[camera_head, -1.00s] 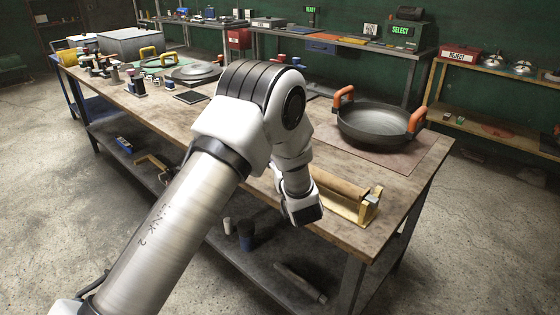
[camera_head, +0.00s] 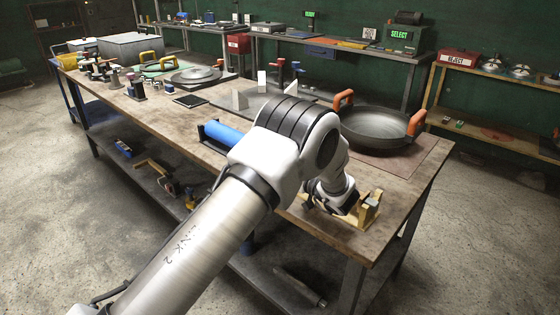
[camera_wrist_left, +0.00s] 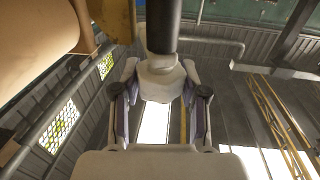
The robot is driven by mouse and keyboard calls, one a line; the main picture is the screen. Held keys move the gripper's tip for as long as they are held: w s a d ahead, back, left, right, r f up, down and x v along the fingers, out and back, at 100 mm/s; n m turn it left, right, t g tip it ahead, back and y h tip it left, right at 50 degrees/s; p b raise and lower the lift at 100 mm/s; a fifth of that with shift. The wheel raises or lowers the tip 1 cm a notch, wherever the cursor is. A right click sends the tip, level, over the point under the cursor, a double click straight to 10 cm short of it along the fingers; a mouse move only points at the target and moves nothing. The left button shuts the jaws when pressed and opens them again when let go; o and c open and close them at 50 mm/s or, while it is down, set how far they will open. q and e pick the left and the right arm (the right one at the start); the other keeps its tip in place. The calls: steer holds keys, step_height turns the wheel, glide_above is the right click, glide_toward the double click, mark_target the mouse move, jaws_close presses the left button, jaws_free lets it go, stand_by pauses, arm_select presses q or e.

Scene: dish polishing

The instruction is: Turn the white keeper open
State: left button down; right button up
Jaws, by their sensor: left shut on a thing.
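In the left wrist view, a white keeper (camera_wrist_left: 160,80) sits between the two fingers of my left gripper (camera_wrist_left: 159,92), which is shut on it. A dark rod (camera_wrist_left: 163,25) stands above the keeper. A tan roll (camera_wrist_left: 35,40) fills the upper left of this view, with a gold bracket (camera_wrist_left: 112,18) at its end. In the head view, my left wrist (camera_head: 332,192) is over the gold stand (camera_head: 364,210) at the near right table corner. It hides the keeper, the fingertips and most of the roll. My right gripper is not in view.
A dark pan (camera_head: 375,128) with orange handles rests on a mat behind my wrist. A blue roller (camera_head: 222,134) lies in a black holder left of my arm. Several small parts crowd the table's left end. The table's front edge (camera_head: 160,130) is mostly clear.

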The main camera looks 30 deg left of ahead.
arm_select(q)
steer(key=shift+r, duration=0.2)
steer(key=c, duration=0.6)
jaws_free()
steer(key=shift+f, duration=0.1)
steer(key=v, duration=1.2)
